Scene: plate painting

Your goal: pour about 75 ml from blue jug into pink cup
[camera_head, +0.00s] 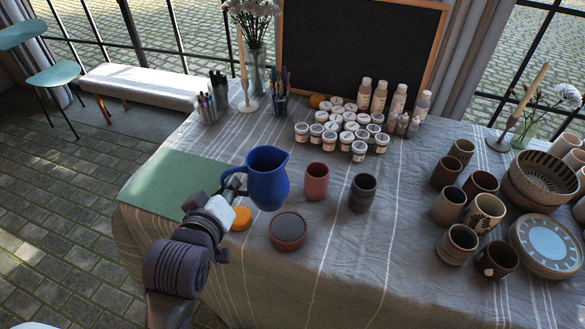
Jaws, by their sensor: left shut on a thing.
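The blue jug (268,182) is near the middle of the table in the head view, upright, with its handle on the left side. My left gripper (236,183) reaches in from the left and is shut on the jug's handle; the fingertips are partly hidden there. I cannot tell whether the jug touches the cloth or is slightly above it. The pink cup (316,182) stands upright to the right of the jug, a small gap apart. The contents of both are not clear. My right gripper is not in view.
A dark grey cup (362,192) stands right of the pink cup. A reddish bowl (288,231) and an orange sponge-like disc (241,217) are in front of the jug. Paint pots (346,126) sit behind. Cups and plates (548,246) crowd the right. A green mat (165,180) lies left.

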